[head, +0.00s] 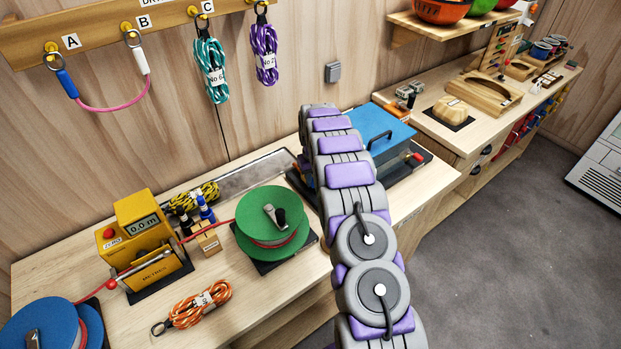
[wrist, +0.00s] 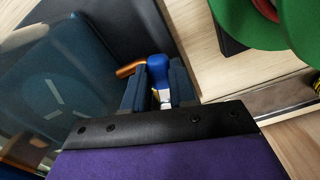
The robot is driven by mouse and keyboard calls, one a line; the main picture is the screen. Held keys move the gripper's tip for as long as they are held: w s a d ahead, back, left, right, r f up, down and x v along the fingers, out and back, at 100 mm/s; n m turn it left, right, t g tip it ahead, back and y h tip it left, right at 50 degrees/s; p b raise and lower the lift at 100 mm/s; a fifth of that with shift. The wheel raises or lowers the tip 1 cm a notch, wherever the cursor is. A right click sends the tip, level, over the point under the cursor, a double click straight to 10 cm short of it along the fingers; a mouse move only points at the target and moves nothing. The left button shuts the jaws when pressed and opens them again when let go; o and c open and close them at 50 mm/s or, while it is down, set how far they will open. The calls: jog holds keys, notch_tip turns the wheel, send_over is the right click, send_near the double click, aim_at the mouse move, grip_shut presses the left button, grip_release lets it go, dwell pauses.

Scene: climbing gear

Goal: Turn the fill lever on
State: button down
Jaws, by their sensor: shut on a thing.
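The fill lever (wrist: 157,64) shows in the wrist view as a blue knob on a short pale metal stem. My gripper (wrist: 158,80) is shut on it, with one dark finger on each side of the knob and stem. A copper-coloured pipe (wrist: 130,69) lies just left of the knob. A dark blue tank (wrist: 55,85) with white marks fills the left of the wrist view. In the head view my purple and grey arm hides the gripper and lever. A blue-lidded box (head: 375,128) with a dark handle shows behind the arm.
A green reel (head: 262,225) stands left of my arm. A yellow meter (head: 146,240), blue reel (head: 40,328) and orange rope (head: 198,303) are farther left on the bench. Coiled ropes hang from the wall rail (head: 100,27).

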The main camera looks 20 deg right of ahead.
jog(key=shift+w+d+r, duration=0.1)
jog(key=shift+d, duration=0.05)
dwell(0.4)
jog(key=c, duration=0.9)
grip_release()
notch_tip(320, 180, up, 17)
jog(key=shift+r+p, duration=0.1)
jog(key=shift+p, duration=0.4)
